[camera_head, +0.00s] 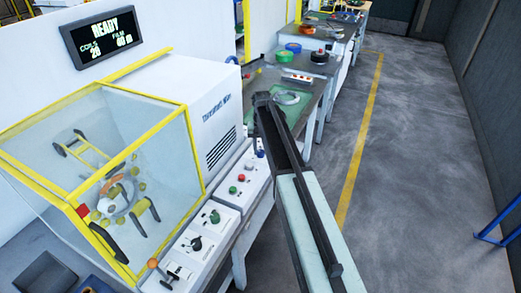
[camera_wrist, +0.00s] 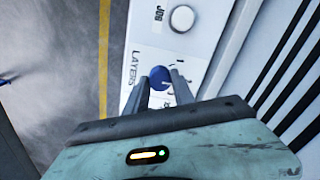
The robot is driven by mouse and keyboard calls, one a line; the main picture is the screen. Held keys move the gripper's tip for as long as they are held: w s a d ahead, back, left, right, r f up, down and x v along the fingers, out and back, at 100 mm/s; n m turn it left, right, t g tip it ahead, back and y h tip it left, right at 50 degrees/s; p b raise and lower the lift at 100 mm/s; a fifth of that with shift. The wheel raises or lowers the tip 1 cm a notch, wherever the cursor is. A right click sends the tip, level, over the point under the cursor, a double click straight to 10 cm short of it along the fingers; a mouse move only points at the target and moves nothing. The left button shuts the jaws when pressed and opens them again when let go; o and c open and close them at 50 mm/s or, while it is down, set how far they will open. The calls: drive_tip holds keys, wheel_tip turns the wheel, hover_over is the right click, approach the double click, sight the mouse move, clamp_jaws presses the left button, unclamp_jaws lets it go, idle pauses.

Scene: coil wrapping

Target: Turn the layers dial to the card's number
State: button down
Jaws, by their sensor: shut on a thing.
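The layers dial (camera_wrist: 159,74) is a blue knob on a white panel, beside the printed word LAYERS in the wrist view. My gripper (camera_wrist: 161,83) has one finger on each side of the knob and is shut on it. Small numerals sit around the dial, partly hidden by the fingers, and I cannot tell which one it points to. In the head view my arm reaches over the right end of the machine's control panel (camera_head: 244,176). I cannot make out the card with the number in either view.
A white JOG button (camera_wrist: 182,18) is close to the dial. The wrapping machine's clear guard (camera_head: 120,175) with yellow edges stands left in the head view. A display (camera_head: 102,36) reads READY. Benches run along the back. The grey floor (camera_head: 420,170) at right is clear.

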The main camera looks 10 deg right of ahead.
sight(261, 151)
drive_tip(key=shift+w, duration=0.1)
idle(0.3)
drive_tip(key=c, duration=1.1)
unclamp_jaws()
drive_tip(key=shift+o, duration=0.2)
wheel_tip(261, 151, up, 8)
drive_tip(key=p, duration=0.8)
drive_tip(key=shift+d, duration=0.1)
drive_tip(key=shift+f, duration=0.1)
